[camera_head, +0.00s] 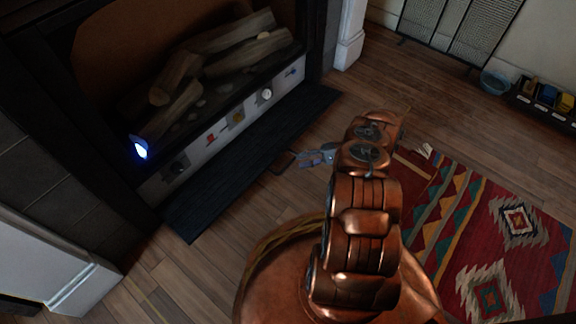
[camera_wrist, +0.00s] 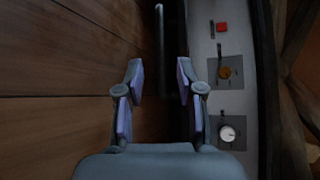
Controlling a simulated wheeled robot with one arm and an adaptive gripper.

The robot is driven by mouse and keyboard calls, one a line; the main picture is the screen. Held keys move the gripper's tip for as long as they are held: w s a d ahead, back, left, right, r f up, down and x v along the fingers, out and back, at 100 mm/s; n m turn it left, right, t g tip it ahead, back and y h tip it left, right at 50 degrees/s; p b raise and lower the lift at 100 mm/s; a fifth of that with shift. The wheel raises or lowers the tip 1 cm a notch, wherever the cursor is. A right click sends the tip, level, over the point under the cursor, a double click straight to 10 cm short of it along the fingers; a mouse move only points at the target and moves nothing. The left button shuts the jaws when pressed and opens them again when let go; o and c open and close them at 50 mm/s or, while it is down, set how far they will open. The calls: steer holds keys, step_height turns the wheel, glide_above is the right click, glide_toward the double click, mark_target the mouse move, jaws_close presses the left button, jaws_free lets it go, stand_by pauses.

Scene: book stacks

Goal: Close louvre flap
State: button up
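The louvre flap (camera_head: 245,165) is a long dark slatted panel, folded down and open along the base of the fireplace, below its control panel. In the wrist view the flap (camera_wrist: 175,45) is a dark strip with a thin grey bar (camera_wrist: 160,50), which looks like its handle, along its outer side. My gripper (camera_head: 303,159) is beside the flap's outer edge, near the bar. In the wrist view my gripper (camera_wrist: 160,78) is open, with a clear gap between its fingers and the bar ahead of that gap. Whether it touches the bar cannot be told.
The control panel (camera_head: 225,125) with knobs and a red switch runs above the flap. Logs (camera_head: 215,65) and a blue-white light (camera_head: 140,149) are in the firebox. A patterned rug (camera_head: 480,235) lies at right.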

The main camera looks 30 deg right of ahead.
mark_target(288, 164)
steer(key=b+x, duration=0.2)
steer(key=x, duration=0.4)
steer(key=shift+a, duration=0.3)
jaws_close()
stand_by(0.4)
